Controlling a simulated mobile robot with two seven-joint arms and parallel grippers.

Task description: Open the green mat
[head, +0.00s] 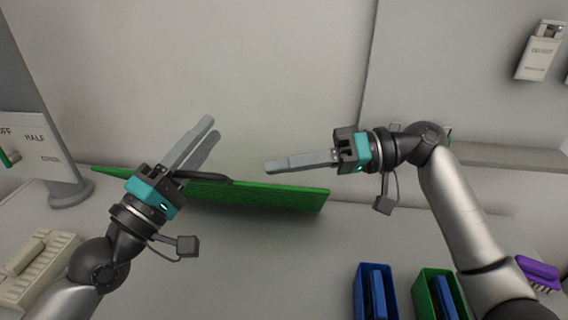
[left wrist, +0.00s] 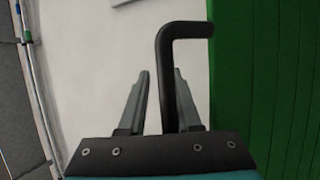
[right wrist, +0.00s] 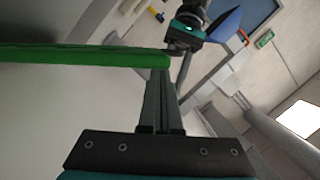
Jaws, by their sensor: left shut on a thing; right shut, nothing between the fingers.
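The green mat (head: 300,196) is a long ribbed panel on the grey table against the back wall, seen at a steep angle. Its ribbed face fills the right side of the left wrist view (left wrist: 265,80). A bent black handle (left wrist: 167,75) stands off it. My left gripper (head: 210,130) is shut on the handle, which passes between its fingers in the left wrist view. My right gripper (head: 268,167) is shut and empty above the mat's right half. In the right wrist view the mat's end (right wrist: 150,58) is by its fingertips; whether they touch cannot be told.
A blue bin (head: 362,290) and a green bin (head: 425,290) stand at the front right, with a purple brush (head: 540,270) beyond. A cream rack (head: 35,265) is at the left, near a grey post (head: 70,190). The middle table is clear.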

